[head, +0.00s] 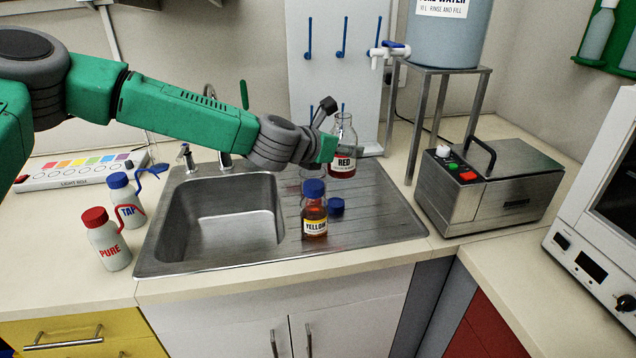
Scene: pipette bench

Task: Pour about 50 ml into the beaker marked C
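My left gripper (345,127) is at the RED bottle (343,162) on the drainboard, its dark fingers spread apart. One finger points up left of the bottle's neck and the other crosses in front of its shoulder. Contact cannot be told. The RED bottle is clear glass, upright, uncapped, with red liquid. A YELLOW bottle (314,211) with a blue cap stands in front, with amber liquid. A loose blue cap (337,207) lies beside it. Clear glass behind the YELLOW bottle is mostly hidden. No C marking is readable. My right gripper is out of view.
A steel sink (232,222) lies left of the bottles. PURE (107,241) and TAP (127,208) wash bottles stand at its left, near a light box (80,172). A steel bath (488,178) and water tank (447,32) on a stand are right. The drainboard's right side is clear.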

